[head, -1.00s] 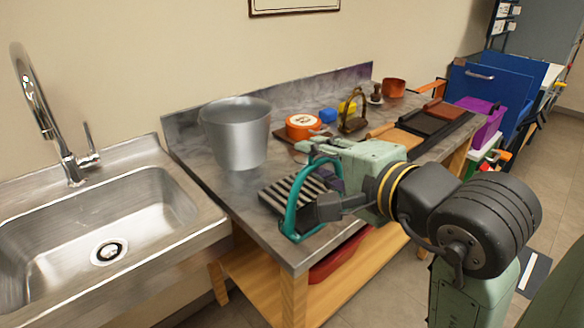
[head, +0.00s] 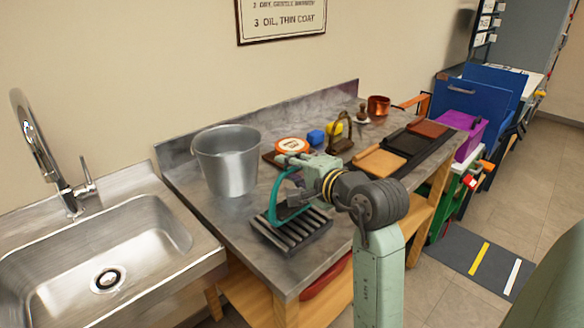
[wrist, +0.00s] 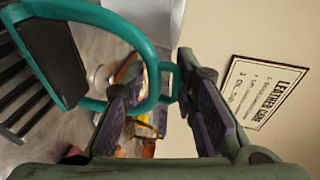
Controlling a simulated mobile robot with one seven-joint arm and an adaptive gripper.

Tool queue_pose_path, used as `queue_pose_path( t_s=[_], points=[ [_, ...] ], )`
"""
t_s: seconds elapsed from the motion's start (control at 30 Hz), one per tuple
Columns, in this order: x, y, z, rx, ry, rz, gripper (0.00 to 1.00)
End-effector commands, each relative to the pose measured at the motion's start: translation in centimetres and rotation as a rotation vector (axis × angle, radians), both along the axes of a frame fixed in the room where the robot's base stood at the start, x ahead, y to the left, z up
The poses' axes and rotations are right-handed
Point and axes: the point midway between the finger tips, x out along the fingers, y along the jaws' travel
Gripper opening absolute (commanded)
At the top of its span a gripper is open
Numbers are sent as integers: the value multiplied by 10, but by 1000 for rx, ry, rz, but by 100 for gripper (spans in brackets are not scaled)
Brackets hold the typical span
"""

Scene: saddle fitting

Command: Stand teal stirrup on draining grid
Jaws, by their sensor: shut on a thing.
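The teal stirrup (head: 273,201) is an arched loop with a dark tread. It stands roughly upright over the left back part of the draining grid (head: 306,239), a dark slatted rack on the bench. I cannot tell whether its tread touches the slats. My gripper (head: 302,165) is at the top of the stirrup. In the wrist view my gripper (wrist: 166,85) is shut on the top end of the stirrup (wrist: 150,52), and its dark tread (wrist: 50,62) is at the upper left. The grid (wrist: 22,100) shows beyond it at the left edge.
A metal bucket (head: 228,165) stands behind the grid on the left. An orange tin (head: 291,146) and a brown stirrup-like frame (head: 340,133) stand farther back. Tan and dark leather pieces (head: 380,163) lie to the right. The sink (head: 100,250) is at the left.

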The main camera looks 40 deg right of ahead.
Motion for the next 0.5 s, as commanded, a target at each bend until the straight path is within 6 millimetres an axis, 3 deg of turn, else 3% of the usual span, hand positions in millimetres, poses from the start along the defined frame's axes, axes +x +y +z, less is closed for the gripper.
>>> queue_pose_path(
  t_s=[0.2, 0.5],
  points=[
    [0, 0, -13, 0, -1, -1, 0],
    [0, 0, -16, -1, -2, -1, 0]
  ],
)
